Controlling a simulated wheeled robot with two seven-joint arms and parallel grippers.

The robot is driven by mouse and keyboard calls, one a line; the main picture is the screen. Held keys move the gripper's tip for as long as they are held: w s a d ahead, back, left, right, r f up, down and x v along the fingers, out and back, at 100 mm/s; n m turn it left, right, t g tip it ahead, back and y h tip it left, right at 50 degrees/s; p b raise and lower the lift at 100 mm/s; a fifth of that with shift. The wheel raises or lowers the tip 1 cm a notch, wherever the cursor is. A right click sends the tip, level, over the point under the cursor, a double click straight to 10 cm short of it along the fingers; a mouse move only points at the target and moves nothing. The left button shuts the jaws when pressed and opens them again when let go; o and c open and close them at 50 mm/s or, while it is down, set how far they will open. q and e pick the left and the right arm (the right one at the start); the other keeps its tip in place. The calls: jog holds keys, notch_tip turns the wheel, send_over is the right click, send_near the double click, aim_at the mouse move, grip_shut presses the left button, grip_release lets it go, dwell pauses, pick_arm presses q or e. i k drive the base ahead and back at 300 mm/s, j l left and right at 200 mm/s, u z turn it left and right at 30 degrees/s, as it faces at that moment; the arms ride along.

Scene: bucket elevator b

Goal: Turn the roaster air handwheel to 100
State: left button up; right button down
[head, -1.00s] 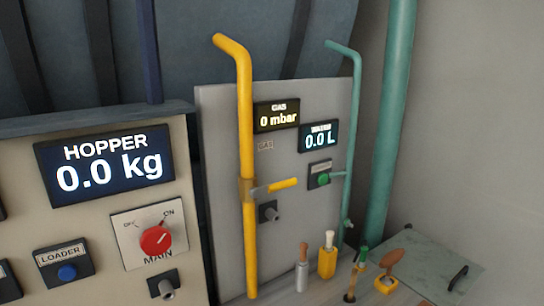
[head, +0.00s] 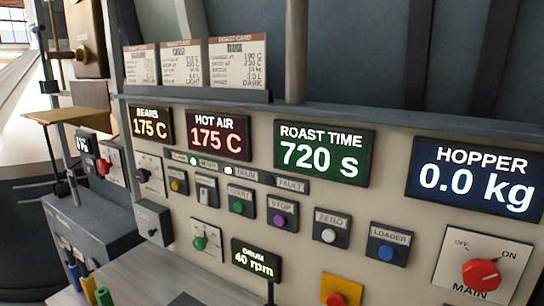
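I cannot make out a handwheel marked roaster air in the head view. The roaster panel (head: 385,185) fills most of the view. Its hot air display (head: 219,136) reads 175 C and its beans display (head: 152,125) reads 175 C. The roast time display (head: 322,153) reads 720 S and the drum display (head: 256,262) reads 40 rpm. The hopper display (head: 475,177) reads 0.0 kg. Neither of my grippers is in view.
A red MAIN knob (head: 481,273) is at the lower right, and a red and yellow button (head: 340,292) at the bottom. Roast cards (head: 238,62) stand above the panel. A grey cabinet (head: 92,228) and a brown ledge (head: 70,117) are on the left.

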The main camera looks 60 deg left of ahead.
aim_at(103, 167)
jog(key=k+l+u, duration=0.15)
jog(key=u, duration=2.95)
jog(key=z, duration=0.6)
jog(key=i+j+z, duration=0.15)
jog(key=j+z, duration=0.2)
jog(key=i+j+z, duration=0.1)
jog(key=j+z, duration=0.3)
jog(key=j, duration=0.15)
jog(key=j+z, duration=0.35)
jog(key=j, duration=0.15)
jog(key=i, duration=0.05)
